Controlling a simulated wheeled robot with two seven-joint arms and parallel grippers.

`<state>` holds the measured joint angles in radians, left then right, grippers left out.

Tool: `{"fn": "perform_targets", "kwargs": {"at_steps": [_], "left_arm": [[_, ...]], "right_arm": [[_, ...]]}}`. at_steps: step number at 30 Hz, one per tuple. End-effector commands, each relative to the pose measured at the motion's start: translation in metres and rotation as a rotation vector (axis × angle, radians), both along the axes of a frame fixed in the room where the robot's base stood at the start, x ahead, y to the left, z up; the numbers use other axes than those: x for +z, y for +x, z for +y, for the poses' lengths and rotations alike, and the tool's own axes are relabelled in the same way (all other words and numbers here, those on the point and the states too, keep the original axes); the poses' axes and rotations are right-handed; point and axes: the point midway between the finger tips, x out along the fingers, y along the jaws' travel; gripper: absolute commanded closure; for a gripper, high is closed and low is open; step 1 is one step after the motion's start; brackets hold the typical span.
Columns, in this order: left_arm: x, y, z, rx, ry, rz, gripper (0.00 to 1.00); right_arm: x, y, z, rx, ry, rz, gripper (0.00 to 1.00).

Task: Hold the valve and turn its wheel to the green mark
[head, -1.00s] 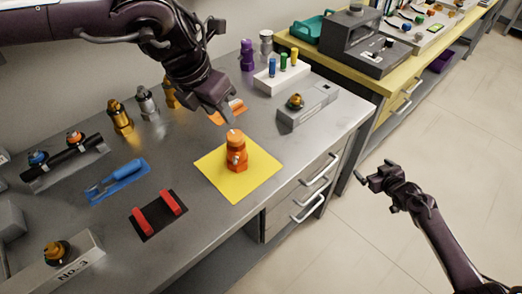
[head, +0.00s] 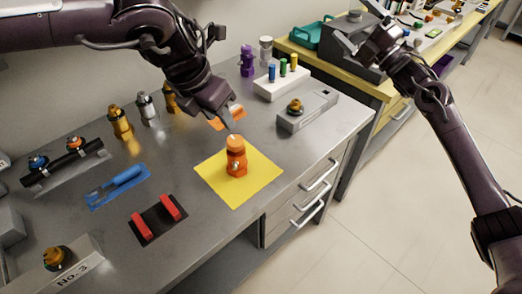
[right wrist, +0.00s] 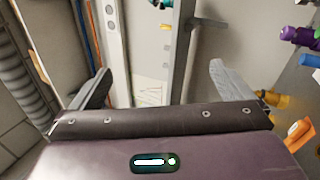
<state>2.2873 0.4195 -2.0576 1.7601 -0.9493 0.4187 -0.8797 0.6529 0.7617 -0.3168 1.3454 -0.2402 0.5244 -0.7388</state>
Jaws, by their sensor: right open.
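An orange valve-like piece (head: 237,160) stands upright on a yellow mat (head: 260,184) near the front edge of the grey bench. A small pale round part shows on its side. I cannot make out a green mark. My left gripper (head: 230,122) points down just above and behind the orange piece, apart from it as far as I can see. Its fingers are too dark and small to tell their opening. My right gripper (head: 378,38) is raised at the upper right, far from the piece. In the right wrist view its fingers (right wrist: 163,88) are spread wide with nothing between them.
Red bars on a black pad (head: 146,238), a blue tool on a blue pad (head: 120,190) and a box marked No. 3 (head: 82,270) lie to the left. A grey block (head: 318,112) and a white rack (head: 286,87) stand behind right. The floor at right is free.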

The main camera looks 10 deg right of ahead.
Motion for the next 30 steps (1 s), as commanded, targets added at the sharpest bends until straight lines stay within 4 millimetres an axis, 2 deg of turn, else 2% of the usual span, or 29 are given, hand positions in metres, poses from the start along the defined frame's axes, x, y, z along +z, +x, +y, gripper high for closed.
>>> {"fn": "perform_targets", "kwargs": {"at_steps": [1, 3, 8, 12, 15, 18, 21, 25, 30], "left_arm": [[0.0, 0.0, 0.0, 0.0, 0.0, 0.0, 0.64], [0.0, 0.0, 0.0, 0.0, 0.0, 0.0, 0.64], [0.0, 0.0, 0.0, 0.0, 0.0, 0.0, 0.64], [0.0, 0.0, 0.0, 0.0, 0.0, 0.0, 0.64], [0.0, 0.0, 0.0, 0.0, 0.0, 0.0, 0.64], [0.0, 0.0, 0.0, 0.0, 0.0, 0.0, 0.64], [0.0, 0.0, 0.0, 0.0, 0.0, 0.0, 0.64], [0.0, 0.0, 0.0, 0.0, 0.0, 0.0, 0.64], [0.0, 0.0, 0.0, 0.0, 0.0, 0.0, 0.64]], "right_arm": [[-0.023, -0.003, 0.03, 0.022, -0.108, -0.033, 0.0], [-0.045, -0.01, 0.065, 0.044, -0.255, -0.114, 0.0], [-0.102, -0.039, 0.135, 0.115, -0.556, -0.331, 0.0], [-0.156, -0.076, 0.184, 0.19, -0.765, -0.552, 0.0], [-0.191, -0.104, 0.209, 0.237, -0.874, -0.711, 0.0], [-0.22, -0.13, 0.225, 0.276, -0.944, -0.845, 0.0], [-0.24, -0.15, 0.234, 0.301, -0.985, -0.947, 0.0], [-0.254, -0.165, 0.24, 0.316, -1.009, -1.022, 0.0], [-0.258, -0.168, 0.255, 0.32, -1.014, -1.047, 0.0]]}}
